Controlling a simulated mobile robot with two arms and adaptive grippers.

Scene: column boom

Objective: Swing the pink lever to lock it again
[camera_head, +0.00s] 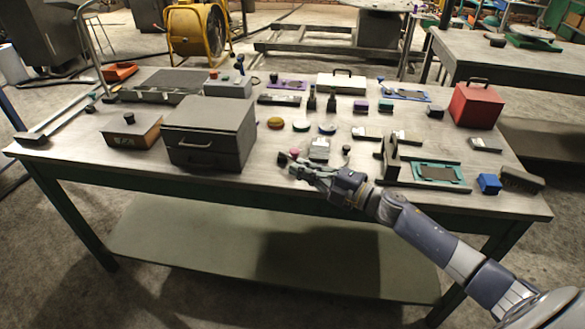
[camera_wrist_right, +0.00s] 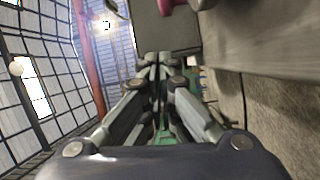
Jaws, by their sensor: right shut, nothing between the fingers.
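A pink piece (camera_wrist_right: 178,4) also shows at the top edge of the right wrist view, beyond the fingertips and partly cut off. My right gripper (camera_head: 290,161) reaches in from the right over the table's front part. Its fingers (camera_wrist_right: 157,62) are together and hold nothing. I cannot tell whether they touch the lever. The lever's mount and angle are too small to make out. My left gripper is not in view.
A dark grey box (camera_head: 208,133) stands left of my right gripper. A dark upright bracket (camera_head: 391,157) and a teal-edged tray (camera_head: 440,174) are to the right. Many small objects crowd the table (camera_head: 270,178) behind; its front strip is mostly clear.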

